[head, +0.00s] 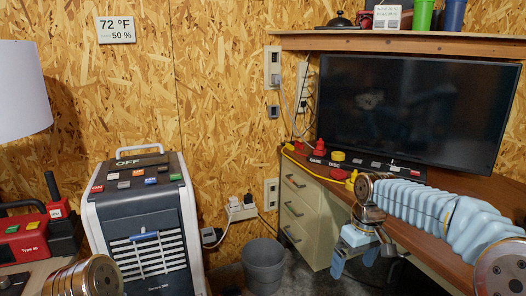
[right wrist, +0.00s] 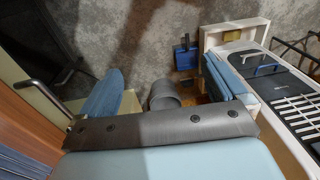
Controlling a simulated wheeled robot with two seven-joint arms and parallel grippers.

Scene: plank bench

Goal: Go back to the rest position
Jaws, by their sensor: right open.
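My right arm comes in from the right in the head view, and its pale blue gripper (head: 357,262) points down in front of the desk drawers. Its fingers are spread and nothing shows between them. In the right wrist view the two blue fingers of this gripper (right wrist: 163,88) stand apart, with the grey bin seen in the gap beyond them. A metal joint of mine shows at the lower left of the head view, but my left gripper is out of sight.
The desk (head: 465,190) with a dark monitor (head: 410,110) and drawers (head: 305,205) stands at the right. A grey waste bin (head: 264,266) stands on the floor left of my right gripper. A portable unit (head: 150,225) stands further left, beside a red case (head: 22,242).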

